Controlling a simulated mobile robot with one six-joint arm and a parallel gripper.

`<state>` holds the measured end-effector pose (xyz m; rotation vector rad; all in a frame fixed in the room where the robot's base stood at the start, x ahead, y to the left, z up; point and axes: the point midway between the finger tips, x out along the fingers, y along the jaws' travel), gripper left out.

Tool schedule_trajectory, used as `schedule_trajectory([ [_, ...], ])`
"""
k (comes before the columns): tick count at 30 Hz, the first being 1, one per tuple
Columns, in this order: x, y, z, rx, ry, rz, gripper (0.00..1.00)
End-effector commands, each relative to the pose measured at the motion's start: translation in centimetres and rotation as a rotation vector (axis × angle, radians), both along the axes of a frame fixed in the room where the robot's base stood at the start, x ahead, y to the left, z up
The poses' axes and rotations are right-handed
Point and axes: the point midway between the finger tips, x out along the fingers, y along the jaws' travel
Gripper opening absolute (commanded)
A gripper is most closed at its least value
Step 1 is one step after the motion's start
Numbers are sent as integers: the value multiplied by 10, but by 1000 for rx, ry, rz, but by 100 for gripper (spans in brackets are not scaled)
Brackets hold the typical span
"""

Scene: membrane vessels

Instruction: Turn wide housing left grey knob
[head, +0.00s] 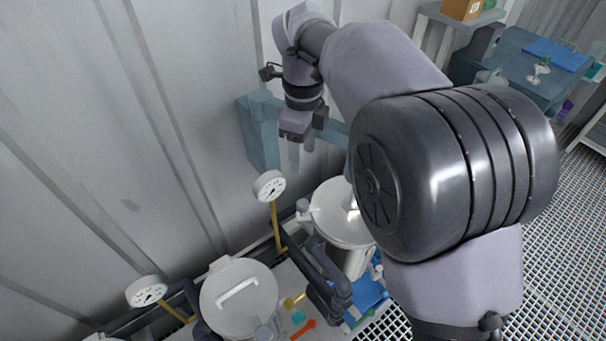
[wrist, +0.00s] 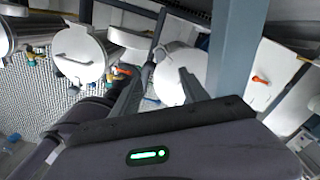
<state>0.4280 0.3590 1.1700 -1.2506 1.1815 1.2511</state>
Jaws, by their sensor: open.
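My gripper (head: 299,150) is open and empty, pointing down near the wall in the head view. Its two fingers also show in the wrist view (wrist: 160,92). Two white-lidded round vessels stand below: a near one (head: 228,305) with a lid handle, and a farther one (head: 329,222) partly hidden behind my arm. A small grey knob-like part (head: 303,206) sits at the left of the farther vessel, below my gripper and apart from it. I cannot tell which vessel is the wide housing. In the wrist view a lidded vessel with a handle (wrist: 78,60) is at left.
Two pressure gauges (head: 269,186) (head: 146,291) stand on yellow stems by the wall. A blue-grey upright post (head: 262,130) is beside my gripper. An orange lever (head: 303,329) lies low between the vessels. A blue table (head: 520,75) is at the back right; grating floor is open at right.

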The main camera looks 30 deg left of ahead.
Motion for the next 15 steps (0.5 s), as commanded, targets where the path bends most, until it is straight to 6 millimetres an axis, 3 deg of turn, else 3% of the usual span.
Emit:
schedule_trajectory([
  [3, 0, 1, -8, 0, -2, 393, 52],
  [6, 0, 1, -6, 0, -1, 658, 52],
  [11, 0, 0, -9, -1, 0, 826, 52],
  [15, -1, 0, -43, -1, 3, 829, 52],
])
